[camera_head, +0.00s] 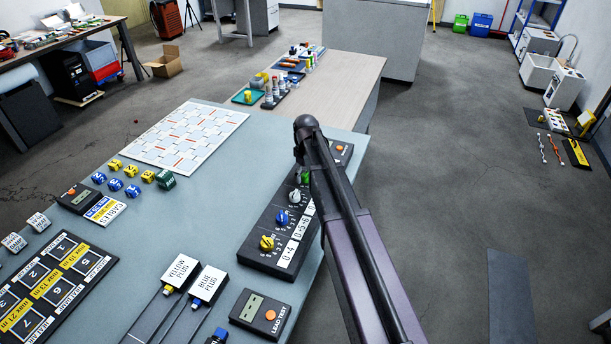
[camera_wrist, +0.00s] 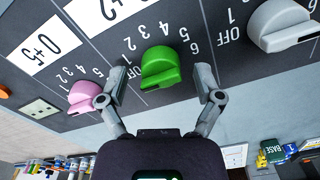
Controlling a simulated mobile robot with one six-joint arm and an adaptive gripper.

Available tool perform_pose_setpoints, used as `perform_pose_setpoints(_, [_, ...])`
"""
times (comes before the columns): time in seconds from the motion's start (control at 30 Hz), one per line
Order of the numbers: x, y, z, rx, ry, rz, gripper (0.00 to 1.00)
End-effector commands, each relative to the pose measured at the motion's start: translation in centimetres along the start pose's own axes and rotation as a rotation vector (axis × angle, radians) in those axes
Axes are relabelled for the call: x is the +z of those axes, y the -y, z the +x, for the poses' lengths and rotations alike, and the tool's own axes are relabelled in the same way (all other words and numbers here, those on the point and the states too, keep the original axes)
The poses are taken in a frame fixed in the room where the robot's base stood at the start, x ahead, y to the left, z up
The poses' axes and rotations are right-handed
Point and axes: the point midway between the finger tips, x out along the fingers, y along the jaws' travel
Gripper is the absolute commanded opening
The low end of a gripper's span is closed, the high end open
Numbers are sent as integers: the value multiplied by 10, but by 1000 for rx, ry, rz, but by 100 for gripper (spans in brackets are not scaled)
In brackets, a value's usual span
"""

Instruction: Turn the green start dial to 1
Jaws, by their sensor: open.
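The green start dial (camera_wrist: 160,67) sits on a dark panel in the wrist view, between a pink dial (camera_wrist: 84,97) and a white dial (camera_wrist: 283,25). A small white mark shows on its lower left edge; I cannot tell which number it points at. My gripper (camera_wrist: 162,83) is open, with one finger on each side of the green dial and visible space between the fingers and the dial. In the head view the green dial (camera_head: 305,177) is partly hidden by my arm, and my gripper's fingers cannot be made out there.
The dial panel (camera_head: 250,258) lies along the table's right side, with a yellow dial (camera_head: 267,243) and a blue dial (camera_head: 281,217) nearer. A lead tester (camera_head: 260,315) lies in front of it. A white checked board (camera_head: 185,135) lies to the left.

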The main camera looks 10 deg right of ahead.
Motion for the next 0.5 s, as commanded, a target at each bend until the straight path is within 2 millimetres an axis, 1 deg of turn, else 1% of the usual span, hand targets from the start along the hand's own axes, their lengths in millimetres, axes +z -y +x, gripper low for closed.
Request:
perform_pose_setpoints(0.1, [0,0,0,0,0,0,84])
perform_pose_setpoints(0.17, [0,0,0,0,0,0,66])
perform_pose_setpoints(0.2, [0,0,0,0,0,0,55])
perform_pose_setpoints(0.27, [0,0,0,0,0,0,37])
perform_pose_setpoints(0.3, [0,0,0,0,0,0,25])
perform_pose_setpoints(0.37, [0,0,0,0,0,0,7])
perform_pose_setpoints(0.4, [0,0,0,0,0,0,2])
perform_pose_setpoints(0.5, [-1,1,0,0,0,1,2])
